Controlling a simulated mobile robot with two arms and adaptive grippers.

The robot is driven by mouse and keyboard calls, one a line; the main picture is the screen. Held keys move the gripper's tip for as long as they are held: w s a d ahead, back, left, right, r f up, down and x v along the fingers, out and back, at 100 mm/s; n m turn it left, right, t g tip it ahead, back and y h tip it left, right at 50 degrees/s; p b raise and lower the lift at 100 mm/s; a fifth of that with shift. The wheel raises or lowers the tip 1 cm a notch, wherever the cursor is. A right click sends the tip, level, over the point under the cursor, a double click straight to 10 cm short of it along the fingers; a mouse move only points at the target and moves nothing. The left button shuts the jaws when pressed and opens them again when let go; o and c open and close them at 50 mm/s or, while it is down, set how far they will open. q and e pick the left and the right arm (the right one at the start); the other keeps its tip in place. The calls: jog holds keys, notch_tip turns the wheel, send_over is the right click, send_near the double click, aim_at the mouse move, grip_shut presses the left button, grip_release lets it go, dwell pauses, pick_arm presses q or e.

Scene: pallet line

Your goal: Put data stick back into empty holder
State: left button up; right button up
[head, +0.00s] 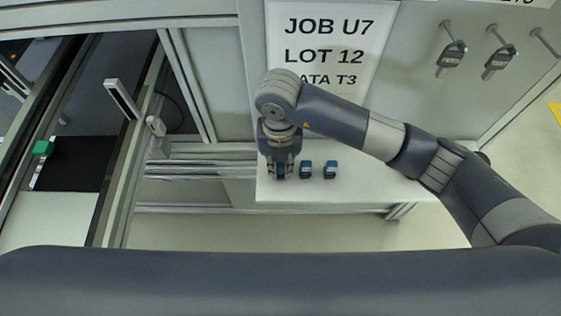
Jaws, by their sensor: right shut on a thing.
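My right gripper (281,172) is low over the front left of the white shelf (370,185). It is shut on a small dark blue thing, likely the data stick, which is mostly hidden by the fingers. To its right, two small dark blue blocks with lighter tops stand in a row on the shelf: a middle block (305,169) and a right block (330,169). I cannot tell whether these are holders or sticks, or whether the held thing touches the shelf or a holder. My left gripper is not in view.
A sign (325,50) is behind my right arm. Two grey tags hang on wall hooks, a left tag (452,55) and a right tag (497,62); a third hook (544,42) is bare. A green block (43,148) sits by the conveyor at left. The shelf's right part is clear.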

jog(key=shift+f, duration=0.1)
dwell(0.3)
jog(key=o, duration=0.9)
jog(key=o, duration=0.5)
jog(key=shift+r+p, duration=2.45)
jog(key=shift+r, duration=1.6)
